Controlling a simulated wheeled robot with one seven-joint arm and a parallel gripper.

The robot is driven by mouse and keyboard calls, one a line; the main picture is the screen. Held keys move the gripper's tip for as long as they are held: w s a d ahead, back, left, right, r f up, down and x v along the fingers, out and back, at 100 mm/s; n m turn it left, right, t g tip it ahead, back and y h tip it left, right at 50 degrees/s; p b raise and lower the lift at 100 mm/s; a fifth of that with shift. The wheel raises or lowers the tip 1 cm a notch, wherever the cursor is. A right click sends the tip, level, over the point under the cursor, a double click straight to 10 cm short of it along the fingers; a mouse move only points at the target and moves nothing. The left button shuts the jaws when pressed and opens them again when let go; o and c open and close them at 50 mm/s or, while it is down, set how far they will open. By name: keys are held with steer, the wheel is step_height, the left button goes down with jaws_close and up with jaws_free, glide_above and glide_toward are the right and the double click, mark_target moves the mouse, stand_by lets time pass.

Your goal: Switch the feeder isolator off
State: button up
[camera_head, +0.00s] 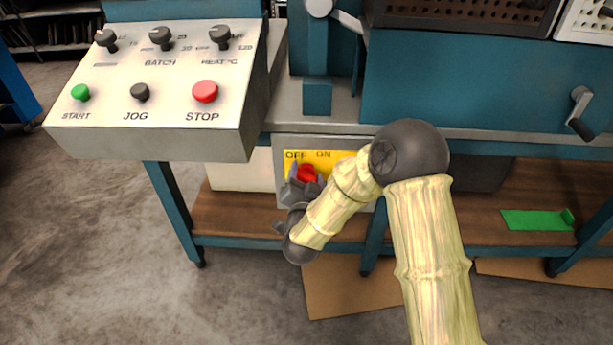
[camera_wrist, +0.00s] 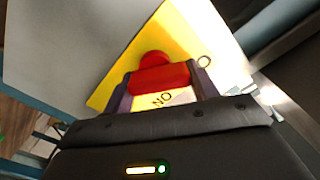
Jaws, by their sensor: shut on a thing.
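The feeder isolator is a grey box (camera_head: 345,147) under the machine's bench edge, with a yellow plate (camera_head: 338,156) marked OFF on the left and ON on the right. Its red handle (camera_head: 307,172) sits low on the plate, below the lettering. My gripper (camera_head: 305,182) is at the handle, shut on it. In the wrist view the red handle (camera_wrist: 160,77) lies between my two fingers (camera_wrist: 162,84), in front of the yellow plate (camera_wrist: 190,35). The letters ON show upside down beside it. My fingers partly hide the handle, so I cannot tell which mark it points to.
A sloping control panel (camera_head: 160,75) with knobs and START, JOG and STOP buttons overhangs to the upper left. A bench leg (camera_head: 375,235) stands right of the box. A green dustpan-like item (camera_head: 538,220) lies on the lower shelf at right. Cardboard (camera_head: 350,288) lies on the floor.

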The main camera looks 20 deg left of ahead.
steer(key=shift+n, duration=0.4)
steer(key=n+p, duration=0.1)
steer(key=n, duration=0.2)
steer(key=shift+s+a+p, duration=0.1)
steer(key=shift+a+p, duration=0.05)
steer(key=shift+p, duration=0.2)
steer(key=shift+f+n+p, duration=0.1)
steer(key=shift+n+p, duration=0.5)
steer(key=shift+n, duration=0.9)
steer(key=o, duration=1)
steer(key=p+v, duration=0.3)
steer(key=v, duration=1.4)
steer(key=shift+s, duration=0.2)
